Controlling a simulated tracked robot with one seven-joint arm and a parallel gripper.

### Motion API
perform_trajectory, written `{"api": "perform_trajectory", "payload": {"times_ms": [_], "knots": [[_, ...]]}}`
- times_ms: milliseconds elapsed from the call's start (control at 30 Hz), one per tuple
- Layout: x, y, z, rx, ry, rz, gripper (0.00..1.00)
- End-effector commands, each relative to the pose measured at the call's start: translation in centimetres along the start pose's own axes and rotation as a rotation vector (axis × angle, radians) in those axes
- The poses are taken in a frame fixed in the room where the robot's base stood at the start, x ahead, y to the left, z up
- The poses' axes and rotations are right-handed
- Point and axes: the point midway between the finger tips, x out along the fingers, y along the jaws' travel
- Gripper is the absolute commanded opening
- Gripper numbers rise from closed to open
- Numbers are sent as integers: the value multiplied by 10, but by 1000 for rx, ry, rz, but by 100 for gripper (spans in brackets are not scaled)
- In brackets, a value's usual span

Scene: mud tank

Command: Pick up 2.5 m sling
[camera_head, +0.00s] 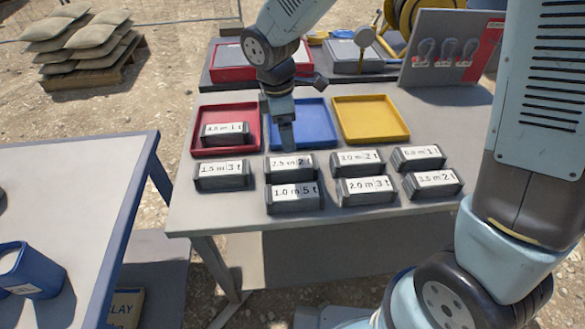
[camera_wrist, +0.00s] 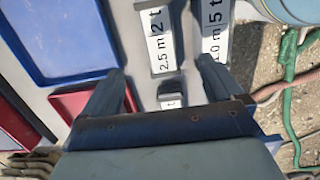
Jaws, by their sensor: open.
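The 2.5 m sling is a dark grey block with a white "2.5 m 2 t" label (camera_head: 290,164), in the back row on the table in front of the blue tray. It also shows in the wrist view (camera_wrist: 160,42), at upper middle beyond the fingertips. My gripper (camera_head: 287,146) points down just behind this block in the head view, near the front edge of the blue tray. In the wrist view my gripper (camera_wrist: 163,78) is open, its two fingers apart with nothing held between them. Exact height above the table cannot be told.
The 1.5 m block (camera_head: 222,174), 3.0 m block (camera_head: 358,162) and 1.0 m block (camera_head: 295,196) stand close around. A red tray (camera_head: 198,120) holds the 4.0 m block (camera_head: 225,132). The blue tray (camera_head: 318,112) and yellow tray (camera_head: 402,119) look empty.

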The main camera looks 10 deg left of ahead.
Motion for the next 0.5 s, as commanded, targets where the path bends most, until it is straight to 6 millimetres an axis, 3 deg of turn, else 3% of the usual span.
{"api": "perform_trajectory", "payload": {"times_ms": [300, 500], "knots": [[55, -1, 0, 1, -2, -3, 94], [73, -1, 0, 2, 0, -1, 94]]}}
